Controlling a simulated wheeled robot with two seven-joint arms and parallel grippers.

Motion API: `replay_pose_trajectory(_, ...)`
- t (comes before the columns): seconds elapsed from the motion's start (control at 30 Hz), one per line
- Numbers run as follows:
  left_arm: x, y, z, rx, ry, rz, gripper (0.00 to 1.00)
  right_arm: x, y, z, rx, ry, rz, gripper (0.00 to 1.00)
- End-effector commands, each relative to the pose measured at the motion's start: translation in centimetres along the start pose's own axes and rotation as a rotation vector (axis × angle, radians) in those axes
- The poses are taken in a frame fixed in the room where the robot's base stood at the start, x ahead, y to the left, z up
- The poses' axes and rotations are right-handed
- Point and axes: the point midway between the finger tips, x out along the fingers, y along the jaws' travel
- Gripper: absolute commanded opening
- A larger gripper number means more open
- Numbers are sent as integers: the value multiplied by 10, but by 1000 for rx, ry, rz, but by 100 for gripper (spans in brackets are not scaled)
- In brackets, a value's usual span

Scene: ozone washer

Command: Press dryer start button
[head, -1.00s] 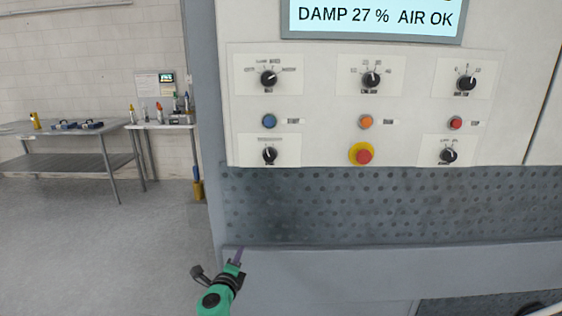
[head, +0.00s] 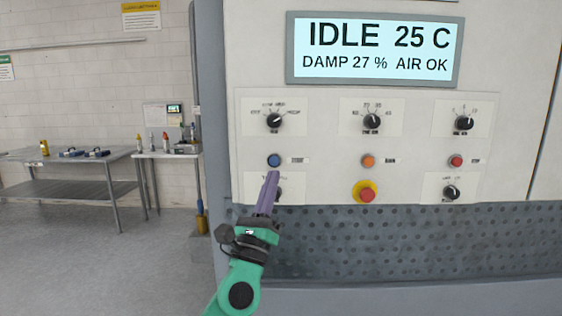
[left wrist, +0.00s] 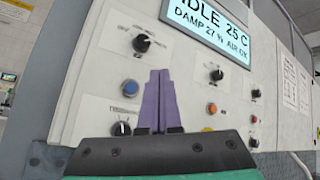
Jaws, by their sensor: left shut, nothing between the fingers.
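The blue button (head: 274,161), labelled like START, is on the white dryer panel (head: 320,180) below the upper left knob. It also shows in the left wrist view (left wrist: 131,87), left of my fingers. My left gripper (head: 268,180) is shut and empty, its purple fingers pointing up toward the blue button, with the tips just below it in the head view. In the left wrist view the fingers (left wrist: 159,78) are together, right of the blue button. Contact with the panel cannot be told. The display (head: 375,50) reads IDLE 25 C, DAMP 27 %, AIR OK. My right gripper is not in view.
An orange button (head: 368,161), a red button (head: 456,161) and a red emergency knob on yellow (head: 367,194) are to the right. Several black knobs surround them. The lower left knob (head: 278,193) is partly behind my gripper. A perforated grey strip (head: 400,240) runs below. Tables stand far left.

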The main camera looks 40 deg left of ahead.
Motion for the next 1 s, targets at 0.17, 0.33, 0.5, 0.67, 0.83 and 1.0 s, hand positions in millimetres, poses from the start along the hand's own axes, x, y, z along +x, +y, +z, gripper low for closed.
replay_pose_trajectory(0.17,0,0,0,0,-1,0,0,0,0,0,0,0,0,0)
replay_pose_trajectory(0.33,1,2,-2,-1,0,0,0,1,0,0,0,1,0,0)
replay_pose_trajectory(0.5,12,10,-12,0,0,0,0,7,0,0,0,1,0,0)
replay_pose_trajectory(0.67,28,23,-24,0,-1,-1,0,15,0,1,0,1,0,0)
replay_pose_trajectory(0.83,44,36,-38,-1,-2,0,0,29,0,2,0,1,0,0)
replay_pose_trajectory(1.0,56,44,-46,-3,0,0,0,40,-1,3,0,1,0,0)
